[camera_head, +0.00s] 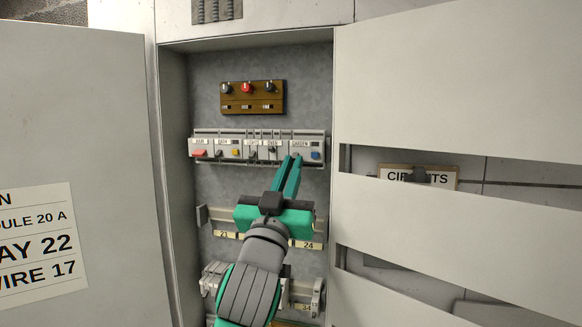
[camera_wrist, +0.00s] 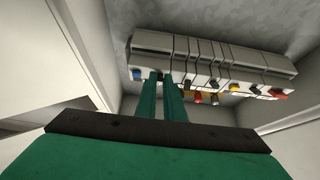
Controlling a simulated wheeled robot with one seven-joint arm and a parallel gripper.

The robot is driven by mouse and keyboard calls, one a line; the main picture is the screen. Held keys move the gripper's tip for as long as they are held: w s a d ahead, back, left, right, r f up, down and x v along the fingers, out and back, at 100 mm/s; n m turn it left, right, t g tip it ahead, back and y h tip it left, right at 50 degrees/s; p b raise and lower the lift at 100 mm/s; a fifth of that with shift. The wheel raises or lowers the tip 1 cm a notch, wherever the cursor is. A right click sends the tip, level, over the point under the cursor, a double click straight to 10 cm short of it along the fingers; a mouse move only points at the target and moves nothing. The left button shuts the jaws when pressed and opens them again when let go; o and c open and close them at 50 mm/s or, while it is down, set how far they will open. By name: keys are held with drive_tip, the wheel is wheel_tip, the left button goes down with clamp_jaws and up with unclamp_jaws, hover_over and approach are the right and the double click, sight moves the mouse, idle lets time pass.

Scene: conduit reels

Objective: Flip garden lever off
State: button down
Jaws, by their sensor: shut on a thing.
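The garden breaker (camera_head: 313,146) is the light grey module at the right end of the breaker row, with a GARDEN label and a blue button. My gripper (camera_head: 293,159) reaches up from below, its green fingertips at the front of this module, left of the blue button. The fingers are close together and shut on the garden lever, which they mostly hide, so I cannot tell its position. In the wrist view my gripper (camera_wrist: 161,77) touches the breaker row's left end, beside the blue button (camera_wrist: 137,74).
Other breakers with a red (camera_head: 199,153) and a yellow button (camera_head: 235,153) stand to the left in the row. A brown panel with knobs (camera_head: 252,97) is above. Terminal rails (camera_head: 216,215) lie below. Open cabinet doors (camera_head: 75,130) flank the opening.

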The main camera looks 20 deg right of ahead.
drive_tip(key=shift+t, duration=0.3)
idle(0.4)
drive_tip(key=c, duration=1.9)
unclamp_jaws()
drive_tip(key=shift+o, duration=0.2)
drive_tip(key=shift+f, duration=0.1)
drive_tip(key=v, duration=1)
drive_tip(key=shift+s+a+f, duration=0.2)
drive_tip(key=shift+f, duration=0.05)
